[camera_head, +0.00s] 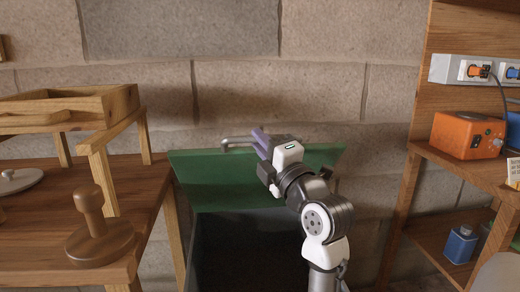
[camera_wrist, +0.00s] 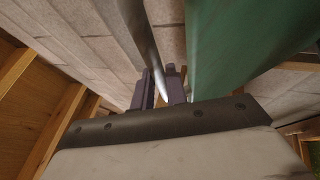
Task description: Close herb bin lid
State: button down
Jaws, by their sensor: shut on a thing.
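The herb bin (camera_head: 248,250) is a dark box standing on the floor between the wooden furniture. Its green lid (camera_head: 225,180) is open, tilted up at the back near the stone wall. A metal bar handle (camera_head: 238,142) runs along the lid's upper edge. My gripper (camera_head: 261,140) is at that edge, its purple-grey fingers shut on the handle. In the wrist view, the handle (camera_wrist: 143,45) runs down to the fingers (camera_wrist: 162,90), with the green lid (camera_wrist: 240,40) beside it. My arm hides the right part of the lid and bin.
A wooden table (camera_head: 40,215) at the left bears a wooden stamp-like tool (camera_head: 95,230) and a raised wooden tray (camera_head: 110,105). A shelf at the right holds an orange box (camera_head: 465,135) and a blue bottle (camera_head: 460,245). The stone wall (camera_head: 230,95) is close behind the lid.

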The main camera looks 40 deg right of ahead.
jog(key=shift+n+t, duration=0.3)
jog(key=shift+t, duration=0.2)
jog(key=shift+s+a+f+b, duration=0.4)
jog(key=shift+s+f+b, duration=0.25)
jog(key=shift+f+b, duration=0.2)
jog(key=shift+s+a+f+b, duration=0.35)
jog(key=shift+s+f+b, duration=0.25)
jog(key=shift+f+b, duration=0.25)
jog(key=shift+r, duration=0.1)
